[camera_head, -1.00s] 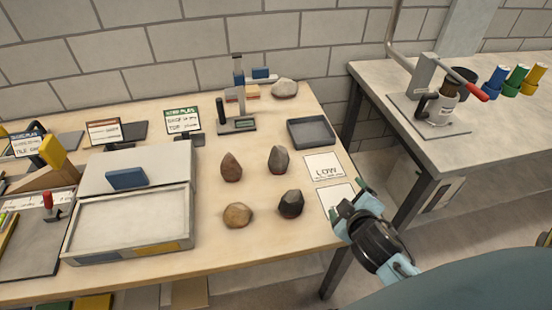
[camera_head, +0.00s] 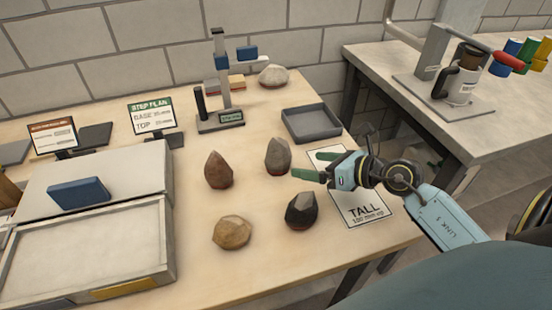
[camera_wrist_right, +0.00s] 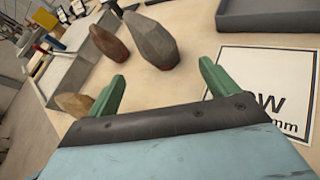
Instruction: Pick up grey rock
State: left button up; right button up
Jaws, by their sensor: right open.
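The grey rock (camera_head: 278,157) stands upright on the wooden table, with a reddish base. It also shows in the right wrist view (camera_wrist_right: 152,40), ahead of the fingers. My right gripper (camera_head: 314,165) has green fingers, spread open and empty, just right of the grey rock and over the label cards. In the right wrist view the gripper (camera_wrist_right: 162,74) has clear table between its fingertips and the rock; no contact shows. My left gripper is out of view.
A brown pointed rock (camera_head: 219,171) stands left of the grey rock. A black rock (camera_head: 301,211) and a tan rock (camera_head: 232,232) lie nearer. A dark tray (camera_head: 311,124) is behind, with a measuring stand (camera_head: 222,95) to its left. The sandbed (camera_head: 85,247) is at left.

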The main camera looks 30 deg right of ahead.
aim_at(290, 161)
jog(key=b+x, duration=0.1)
jog(key=x, duration=0.5)
jog(key=shift+w+a, duration=0.1)
jog(key=shift+w, duration=0.15)
jog(key=b+x, duration=0.1)
jog(key=x, duration=0.3)
jog(key=shift+w+a, duration=0.15)
jog(key=shift+w, duration=0.15)
jog(key=shift+w+a+f, duration=0.1)
jog(key=shift+w+a, duration=0.15)
jog(key=shift+w, duration=0.2)
jog(key=c, duration=1.3)
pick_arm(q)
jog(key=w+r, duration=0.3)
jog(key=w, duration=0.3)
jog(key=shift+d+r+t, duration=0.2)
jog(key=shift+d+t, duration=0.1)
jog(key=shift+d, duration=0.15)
pick_arm(e)
jog(key=shift+c, duration=0.6)
